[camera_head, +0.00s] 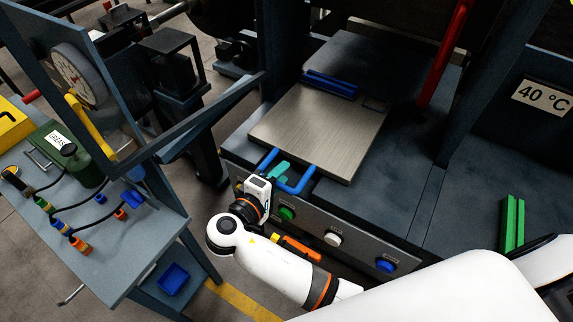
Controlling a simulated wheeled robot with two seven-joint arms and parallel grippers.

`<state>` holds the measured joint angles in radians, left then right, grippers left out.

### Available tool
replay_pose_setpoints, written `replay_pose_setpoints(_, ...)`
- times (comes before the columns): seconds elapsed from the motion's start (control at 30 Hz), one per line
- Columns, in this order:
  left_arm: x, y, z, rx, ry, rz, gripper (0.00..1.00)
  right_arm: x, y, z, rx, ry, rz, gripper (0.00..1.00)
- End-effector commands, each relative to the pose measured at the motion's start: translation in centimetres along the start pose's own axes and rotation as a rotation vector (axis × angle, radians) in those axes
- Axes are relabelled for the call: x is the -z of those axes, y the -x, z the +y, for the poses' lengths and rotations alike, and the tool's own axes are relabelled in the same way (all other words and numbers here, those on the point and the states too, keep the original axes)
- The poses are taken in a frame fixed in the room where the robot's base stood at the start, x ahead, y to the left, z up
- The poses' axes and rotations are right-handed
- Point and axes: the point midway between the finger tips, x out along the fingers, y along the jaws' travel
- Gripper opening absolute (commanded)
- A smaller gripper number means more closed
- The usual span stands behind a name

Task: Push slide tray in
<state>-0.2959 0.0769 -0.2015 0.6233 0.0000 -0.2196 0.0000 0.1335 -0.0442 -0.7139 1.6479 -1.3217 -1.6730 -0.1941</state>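The slide tray (318,130) is a flat brushed-metal plate lying on the dark press bed. Its blue U-shaped handle (297,187) sticks out at the front edge. My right gripper (279,171) is at the left part of this handle, with a teal piece at its tip inside the handle's loop. Whether its fingers touch the handle or are parted cannot be told. The white wrist hides part of the press front. My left gripper is not in view.
Green (287,214), white (333,240) and blue (385,265) buttons line the press front below the tray. Press uprights and a red bar (445,52) stand behind. A side table (135,235) with a green grease can (75,158) and cables is at left.

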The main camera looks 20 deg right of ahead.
Motion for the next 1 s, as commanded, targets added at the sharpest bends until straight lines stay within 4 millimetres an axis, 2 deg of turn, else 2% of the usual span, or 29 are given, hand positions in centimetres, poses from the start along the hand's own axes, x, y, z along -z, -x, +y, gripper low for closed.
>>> replay_pose_setpoints(0.33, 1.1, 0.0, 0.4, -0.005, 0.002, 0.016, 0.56, 0.0, 0.1, 0.1, -0.001, 0.000, 0.000, 0.33)
replay_pose_setpoints(0.53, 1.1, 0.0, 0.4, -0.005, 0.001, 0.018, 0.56, 0.0, 0.1, 0.1, -0.001, 0.000, 0.000, 0.01)
replay_pose_setpoints(0.83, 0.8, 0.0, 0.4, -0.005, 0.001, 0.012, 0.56, 0.1, 0.0, 0.1, -0.001, 0.001, 0.001, 0.00)
replay_pose_setpoints(1.0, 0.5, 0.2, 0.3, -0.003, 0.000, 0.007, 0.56, 0.3, -1.3, -0.2, 0.000, 0.002, 0.002, 0.00)
